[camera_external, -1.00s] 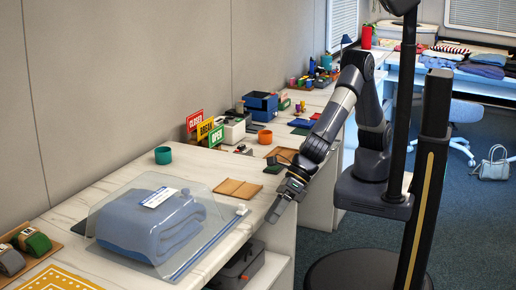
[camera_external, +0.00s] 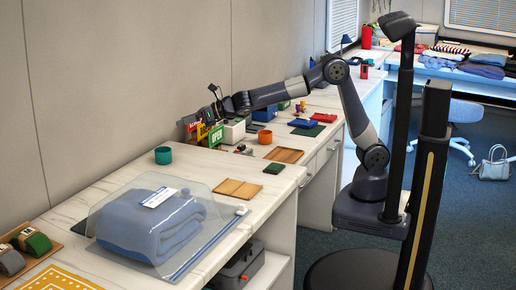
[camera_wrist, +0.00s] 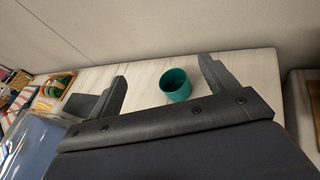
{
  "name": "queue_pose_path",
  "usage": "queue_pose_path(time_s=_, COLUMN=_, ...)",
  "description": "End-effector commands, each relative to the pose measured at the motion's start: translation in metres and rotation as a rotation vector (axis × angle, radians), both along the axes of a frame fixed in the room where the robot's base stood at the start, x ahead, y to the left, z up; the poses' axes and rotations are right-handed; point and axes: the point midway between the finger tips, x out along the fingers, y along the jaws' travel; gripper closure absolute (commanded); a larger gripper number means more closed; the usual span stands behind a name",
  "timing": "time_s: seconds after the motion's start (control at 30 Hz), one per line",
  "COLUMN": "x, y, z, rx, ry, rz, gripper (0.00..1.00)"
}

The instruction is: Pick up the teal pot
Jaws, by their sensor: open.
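The teal pot (camera_external: 163,155) stands upright on the white marbled counter, close to the wall, behind the bagged blue blanket. In the wrist view the pot (camera_wrist: 175,85) appears between the two grey fingers of my gripper (camera_wrist: 162,69), nearer the right finger. My gripper (camera_external: 213,92) is open and empty. In the external view it is raised by the wall above the sign stand, behind the pot and to its right. It is apart from the pot.
Red, yellow and green signs (camera_external: 215,136) stand under my gripper. An orange pot (camera_external: 265,137) and a wooden tray (camera_external: 238,189) are to the right. The counter around the teal pot is clear.

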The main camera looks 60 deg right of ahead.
Motion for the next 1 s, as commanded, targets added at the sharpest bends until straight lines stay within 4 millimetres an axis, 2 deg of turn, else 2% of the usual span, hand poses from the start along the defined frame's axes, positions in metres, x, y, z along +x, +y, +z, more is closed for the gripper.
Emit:
queue_pose_path(time_s=0.03, x=-0.001, y=-0.002, z=-0.028, rx=-0.073, ry=-0.001, rz=0.036, gripper=0.19)
queue_pose_path(time_s=0.1, x=-0.004, y=-0.004, z=-0.054, rx=-0.152, ry=-0.008, rz=0.081, gripper=0.19)
queue_pose_path(time_s=0.23, x=-0.008, y=-0.005, z=-0.080, rx=-0.229, ry=-0.017, rz=0.129, gripper=0.19)
queue_pose_path(time_s=0.37, x=-0.002, y=0.000, z=-0.087, rx=-0.243, ry=-0.020, rz=0.140, gripper=0.19)
queue_pose_path(time_s=0.7, x=0.030, y=0.020, z=-0.102, rx=-0.240, ry=-0.018, rz=0.138, gripper=0.19)
queue_pose_path(time_s=1.0, x=0.041, y=0.029, z=-0.110, rx=-0.241, ry=-0.018, rz=0.139, gripper=0.19)
